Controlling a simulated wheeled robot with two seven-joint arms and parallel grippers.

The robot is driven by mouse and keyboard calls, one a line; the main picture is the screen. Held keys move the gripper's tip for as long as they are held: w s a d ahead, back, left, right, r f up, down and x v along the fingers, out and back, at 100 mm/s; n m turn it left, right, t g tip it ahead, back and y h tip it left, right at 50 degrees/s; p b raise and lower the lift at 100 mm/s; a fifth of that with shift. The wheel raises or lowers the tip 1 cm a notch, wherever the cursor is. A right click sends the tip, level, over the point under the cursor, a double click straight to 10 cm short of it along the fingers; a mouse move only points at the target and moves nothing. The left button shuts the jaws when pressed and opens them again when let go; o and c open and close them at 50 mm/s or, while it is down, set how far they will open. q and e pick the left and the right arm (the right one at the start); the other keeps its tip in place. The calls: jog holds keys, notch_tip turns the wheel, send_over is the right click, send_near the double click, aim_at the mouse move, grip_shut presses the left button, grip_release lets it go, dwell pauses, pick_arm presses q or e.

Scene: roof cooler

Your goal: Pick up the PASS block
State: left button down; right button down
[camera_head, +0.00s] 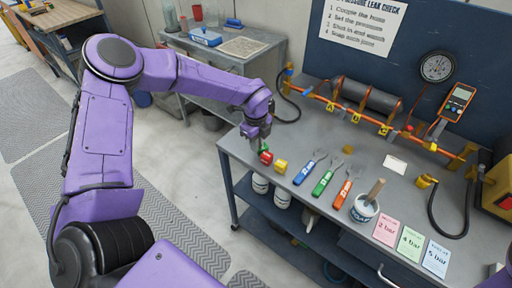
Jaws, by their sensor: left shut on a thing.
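My left gripper (262,146) is at the left end of the grey workbench (325,147), pointing down. It is shut on a small green block, most likely the PASS block, of which only a sliver shows between the fingers. No lettering on it is readable. A red block (266,158) sits just below the fingertips in the picture, and a yellow block (281,166) sits to its right. I cannot tell whether the green block touches the bench or the red block. My right gripper is not in view.
Blue, green and orange wrenches (328,175) lie right of the blocks. A pipe rig (377,117) with a gauge (436,67) runs along the back. A dark hose (290,112) hangs near my gripper.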

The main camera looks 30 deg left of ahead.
pick_arm(q)
jog(key=shift+s+a+f+g+b, duration=0.2)
jog(key=shift+s+f+g+b, duration=0.15)
jog(key=shift+s+f, duration=0.4)
notch_tip(320, 180, up, 3)
jog(key=shift+f+b, duration=0.2)
jog(key=shift+b, duration=0.25)
jog(key=s+d+r+b, duration=0.3)
jog(key=s+d+r, duration=0.5)
jog(key=s+r, duration=0.1)
jog(key=shift+s+d+r, duration=0.4)
jog(key=shift+r, duration=0.1)
jog(key=c, duration=1.9)
grip_release()
jog(key=o, duration=1.5)
